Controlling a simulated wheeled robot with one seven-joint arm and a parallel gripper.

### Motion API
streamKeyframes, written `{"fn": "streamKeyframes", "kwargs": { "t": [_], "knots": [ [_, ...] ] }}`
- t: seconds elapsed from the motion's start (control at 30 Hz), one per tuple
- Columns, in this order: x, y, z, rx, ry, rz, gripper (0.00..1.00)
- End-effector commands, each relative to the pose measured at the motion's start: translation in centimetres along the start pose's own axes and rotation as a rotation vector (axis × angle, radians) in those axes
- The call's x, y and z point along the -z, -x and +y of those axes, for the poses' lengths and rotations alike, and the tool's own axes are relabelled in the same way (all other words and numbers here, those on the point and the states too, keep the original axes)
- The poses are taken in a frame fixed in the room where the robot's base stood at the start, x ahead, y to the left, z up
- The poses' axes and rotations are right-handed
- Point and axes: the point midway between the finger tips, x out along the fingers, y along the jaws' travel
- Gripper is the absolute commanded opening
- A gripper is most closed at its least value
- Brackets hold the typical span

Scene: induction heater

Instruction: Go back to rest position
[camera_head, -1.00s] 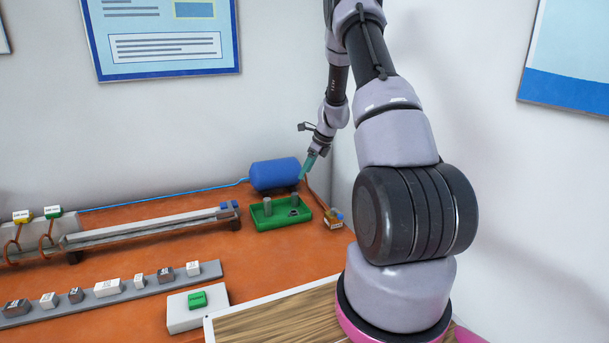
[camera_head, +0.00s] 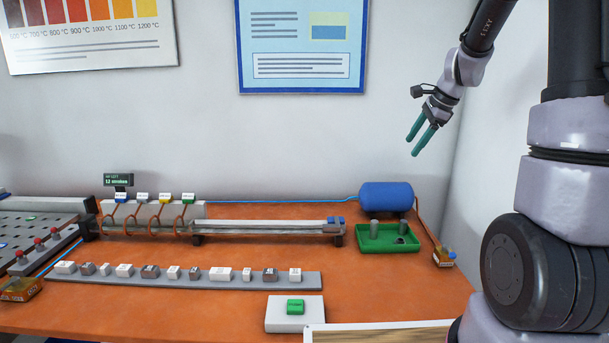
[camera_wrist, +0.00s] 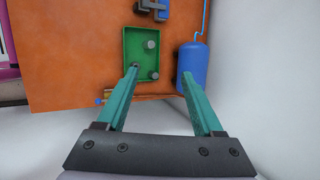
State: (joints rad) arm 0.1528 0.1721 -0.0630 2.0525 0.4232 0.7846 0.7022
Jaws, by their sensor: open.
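My gripper (camera_head: 420,137) is in the air above the right end of the orange bench (camera_head: 300,245), in front of the wall. Its two teal fingers point down and to the left. The fingers are apart with nothing between them. In the wrist view my gripper (camera_wrist: 160,75) also shows open and empty, with the bench far below it.
A green tray (camera_head: 372,247) with grey cylinders stands on the bench below my gripper. A blue tank (camera_head: 387,197) is behind it. A long rail (camera_head: 270,228), a strip of small blocks (camera_head: 205,281) and a green-button box (camera_head: 295,314) are further left. The air around my gripper is clear.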

Motion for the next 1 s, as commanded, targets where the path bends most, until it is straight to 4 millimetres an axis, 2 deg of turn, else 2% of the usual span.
{"fn": "streamKeyframes", "kwargs": {
  "t": [0.03,0.2,0.4,0.5,0.6,0.73,0.83,1.0],
  "knots": [
    [-1.7,2.4,0.9,0.017,0.089,0.003,0.69],
    [-5.8,8.3,4.8,0.053,0.386,0.028,0.69],
    [-9.2,13.8,10.7,0.089,0.73,0.082,0.69],
    [-10.3,15.8,13.9,0.105,0.896,0.118,0.69],
    [-10.9,17.2,16.8,0.114,1.04,0.154,0.69],
    [-11.2,18.3,19.4,0.121,1.176,0.196,0.69],
    [-11.3,18.6,20.6,0.122,1.234,0.214,0.69],
    [-11.2,18.7,21.1,0.12,1.261,0.222,0.69]
  ]
}}
